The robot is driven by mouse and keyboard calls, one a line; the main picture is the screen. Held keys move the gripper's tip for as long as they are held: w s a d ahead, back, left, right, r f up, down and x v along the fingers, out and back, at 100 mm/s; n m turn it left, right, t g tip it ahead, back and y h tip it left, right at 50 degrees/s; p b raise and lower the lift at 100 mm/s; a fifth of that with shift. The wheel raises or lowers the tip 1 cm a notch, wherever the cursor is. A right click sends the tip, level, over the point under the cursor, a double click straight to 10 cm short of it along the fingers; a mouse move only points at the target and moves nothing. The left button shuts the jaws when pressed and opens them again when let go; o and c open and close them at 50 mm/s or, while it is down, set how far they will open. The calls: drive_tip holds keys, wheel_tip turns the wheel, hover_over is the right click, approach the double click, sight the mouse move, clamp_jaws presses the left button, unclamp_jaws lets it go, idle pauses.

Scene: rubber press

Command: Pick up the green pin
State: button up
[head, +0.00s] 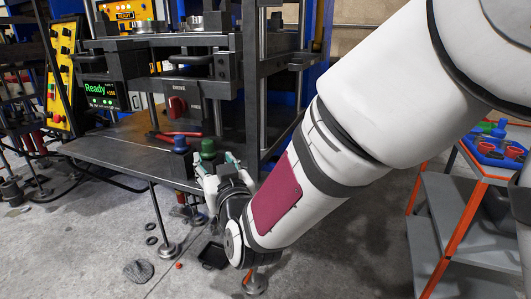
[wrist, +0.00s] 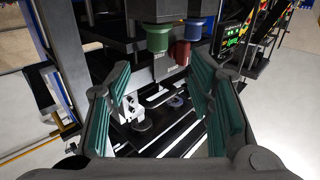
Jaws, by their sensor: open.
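The green pin (head: 208,149) stands upright near the front edge of the press table (head: 125,150). The blue pin (head: 181,145) stands just left of it. My gripper (head: 214,165) is open and empty at the table edge, close in front of the green pin, and its fingers partly cover the pin's lower part. In the wrist view my open fingers (wrist: 160,78) frame the middle. The green pin (wrist: 159,38) shows above and beyond the fingertips, with the blue pin (wrist: 194,28) to its right. I cannot tell whether the fingers touch the green pin.
Red-handled pliers (head: 172,135) lie behind the pins. The press frame (head: 255,85) rises behind and right. A red knob (head: 177,107) and a "Ready" screen (head: 101,94) face me. An orange-framed cart (head: 455,215) with a blue tray stands at right.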

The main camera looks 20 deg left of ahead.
sight(209, 146)
drive_tip(key=x, duration=1)
drive_tip(key=shift+w+a+b, duration=0.2)
drive_tip(key=shift+w+b, duration=0.1)
drive_tip(key=shift+w, duration=0.05)
clamp_jaws()
